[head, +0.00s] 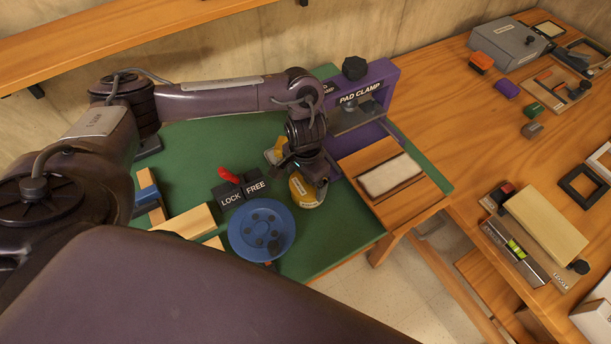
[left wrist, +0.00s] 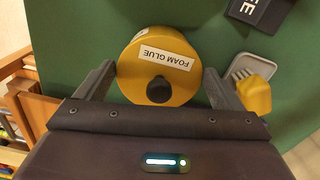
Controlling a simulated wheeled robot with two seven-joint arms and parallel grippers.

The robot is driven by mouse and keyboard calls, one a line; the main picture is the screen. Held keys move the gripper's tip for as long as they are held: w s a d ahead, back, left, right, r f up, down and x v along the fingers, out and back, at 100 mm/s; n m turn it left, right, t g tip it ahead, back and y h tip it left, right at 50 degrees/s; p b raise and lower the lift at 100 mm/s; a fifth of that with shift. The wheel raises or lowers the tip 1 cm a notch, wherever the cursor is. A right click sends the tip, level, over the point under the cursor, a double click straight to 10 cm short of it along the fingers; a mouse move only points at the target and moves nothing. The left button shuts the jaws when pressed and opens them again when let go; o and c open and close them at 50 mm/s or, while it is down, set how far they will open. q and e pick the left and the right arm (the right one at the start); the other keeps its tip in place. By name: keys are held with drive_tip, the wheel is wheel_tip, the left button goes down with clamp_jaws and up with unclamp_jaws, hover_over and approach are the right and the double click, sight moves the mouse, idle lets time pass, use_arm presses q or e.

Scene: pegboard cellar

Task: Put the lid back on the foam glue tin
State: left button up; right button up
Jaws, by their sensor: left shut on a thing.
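The yellow foam glue tin (head: 305,194) stands on the green mat, partly hidden by my left gripper (head: 312,178). In the left wrist view, the round yellow lid (left wrist: 134,80) with its black knob faces the camera, and a white FOAM GLUE label shows beyond the knob. The fingers of my left gripper (left wrist: 158,80) lie on either side of the yellow round, shut on the lid. The lid lines up over the tin; I cannot tell whether it is seated or slightly above. My right gripper is not in view.
A yellow-handled spreader (left wrist: 256,94) lies on a grey tray close to the tin. A blue disc (head: 261,230) and the LOCK/FREE block (head: 232,196) are to the left. A wooden pad board (head: 372,186) and purple pad clamp (head: 380,82) are to the right.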

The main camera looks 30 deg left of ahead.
use_arm(q)
drive_tip(key=shift+p, duration=0.45)
idle(0.5)
idle(0.3)
drive_tip(key=o, duration=0.7)
drive_tip(key=shift+r+p, duration=3.5)
drive_tip(key=shift+p, duration=0.8)
clamp_jaws()
